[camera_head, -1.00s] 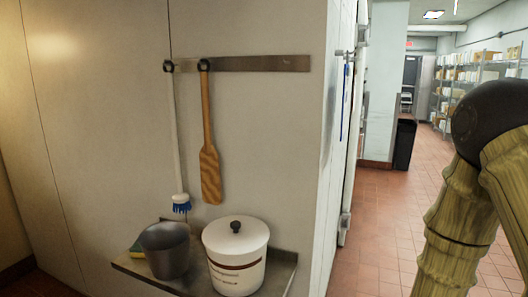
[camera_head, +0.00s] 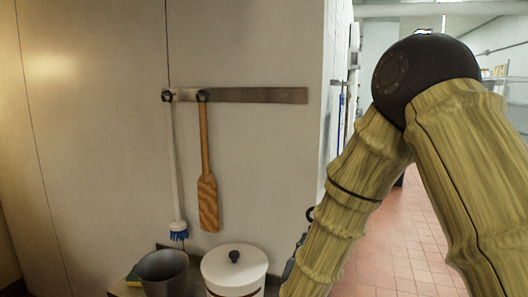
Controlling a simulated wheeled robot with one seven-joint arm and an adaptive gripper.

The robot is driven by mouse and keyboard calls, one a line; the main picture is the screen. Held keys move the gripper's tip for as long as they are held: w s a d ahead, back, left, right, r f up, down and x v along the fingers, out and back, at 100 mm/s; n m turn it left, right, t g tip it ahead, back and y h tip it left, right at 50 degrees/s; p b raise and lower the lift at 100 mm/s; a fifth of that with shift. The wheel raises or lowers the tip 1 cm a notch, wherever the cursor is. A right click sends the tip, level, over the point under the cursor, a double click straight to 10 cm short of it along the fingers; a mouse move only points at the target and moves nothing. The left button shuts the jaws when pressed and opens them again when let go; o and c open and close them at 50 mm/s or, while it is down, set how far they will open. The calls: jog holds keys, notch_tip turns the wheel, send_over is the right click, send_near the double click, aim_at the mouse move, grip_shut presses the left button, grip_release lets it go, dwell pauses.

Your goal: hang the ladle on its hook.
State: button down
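The metal rail (camera_head: 262,95) is fixed to the wall. A long white-handled brush (camera_head: 173,165) and a wooden paddle (camera_head: 207,170) hang from its left part by black rings. The rail's right part is bare, and I cannot make out a hook there. A small dark ring (camera_head: 310,213) shows beside my arm, right of the paddle and lower than the rail. It may be the end of the ladle's handle; no ladle bowl is visible. Below it, a dark piece, perhaps part of my gripper (camera_head: 291,264), peeks out behind my arm. Its fingers are hidden.
The wall ends at a corner right of the rail. Beyond it is a tiled corridor floor (camera_head: 395,255).

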jog(key=a+r+t+h+p, duration=0.1)
jog(key=a+r+p, duration=0.35)
jog(key=r, duration=1.15)
jog(key=a+r+t+p, duration=0.1)
jog(key=a+r, duration=0.6)
jog(key=r, duration=0.9)
jog(key=w+d+f, duration=0.1)
jog(key=w+d, duration=0.2)
jog(key=w, duration=0.6)
jog(key=shift+f+p, duration=0.25)
jog(key=shift+p, duration=0.1)
jog(key=shift+w, duration=0.15)
jog(key=c, duration=1.3)
grip_release()
jog(key=shift+o, duration=0.2)
